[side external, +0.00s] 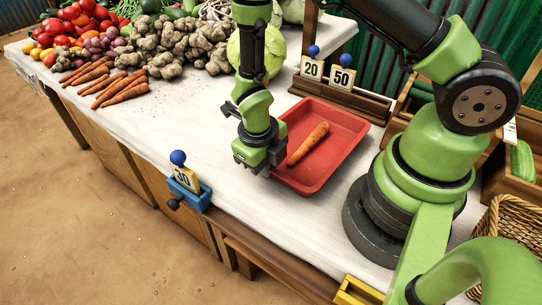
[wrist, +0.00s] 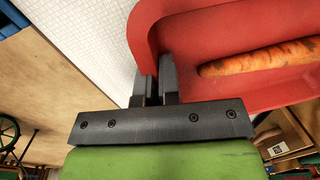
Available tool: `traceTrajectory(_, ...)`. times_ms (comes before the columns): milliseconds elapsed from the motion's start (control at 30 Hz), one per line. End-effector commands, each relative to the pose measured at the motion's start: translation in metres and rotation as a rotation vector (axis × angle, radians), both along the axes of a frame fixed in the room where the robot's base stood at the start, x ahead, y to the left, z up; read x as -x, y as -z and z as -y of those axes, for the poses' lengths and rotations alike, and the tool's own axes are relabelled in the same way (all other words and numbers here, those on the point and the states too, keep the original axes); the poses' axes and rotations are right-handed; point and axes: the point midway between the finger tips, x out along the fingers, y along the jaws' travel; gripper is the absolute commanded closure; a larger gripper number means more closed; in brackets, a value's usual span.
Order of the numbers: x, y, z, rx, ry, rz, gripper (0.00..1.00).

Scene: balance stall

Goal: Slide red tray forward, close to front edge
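The red tray (side external: 340,118) lies on the white cloth of the stall, with one orange carrot (side external: 308,144) in it. In the wrist view the tray (wrist: 232,30) and carrot (wrist: 262,57) show at upper right. My gripper (side external: 250,170) points down at the tray's left wall, near its front-left corner. In the wrist view the fingers (wrist: 156,84) are close together, one on each side of the tray's wall, and look shut on it. The fingertips are partly hidden in the side view.
A blue clip with a 30 sign (side external: 184,181) sits on the front edge, left of the tray. A wooden rack with 20 and 50 signs (side external: 345,98) stands behind the tray. Vegetables lie at far left. White cloth (side external: 290,215) is clear between tray and front edge.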

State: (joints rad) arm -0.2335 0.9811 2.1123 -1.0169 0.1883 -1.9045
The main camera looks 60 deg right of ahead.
Motion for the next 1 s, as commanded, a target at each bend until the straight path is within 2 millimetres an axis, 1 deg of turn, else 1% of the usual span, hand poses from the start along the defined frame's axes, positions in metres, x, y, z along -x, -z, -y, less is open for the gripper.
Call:
traceTrajectory(33, 0.000, 0.000, -0.007, 0.000, -0.002, 0.002, 1.00)
traceTrajectory(200, 0.000, 0.000, -0.027, 0.000, -0.003, 0.002, 1.00)
traceTrajectory(400, -0.001, 0.000, -0.046, 0.001, -0.001, 0.003, 1.00)
traceTrajectory(600, 0.000, 0.000, -0.056, 0.000, -0.001, 0.001, 1.00)
traceTrajectory(933, 0.000, 0.000, -0.057, 0.000, 0.001, 0.000, 1.00)
traceTrajectory(967, 0.000, 0.000, -0.057, 0.000, 0.001, 0.000, 0.94)
traceTrajectory(1000, 0.000, 0.000, -0.057, 0.000, 0.001, 0.000, 0.85)
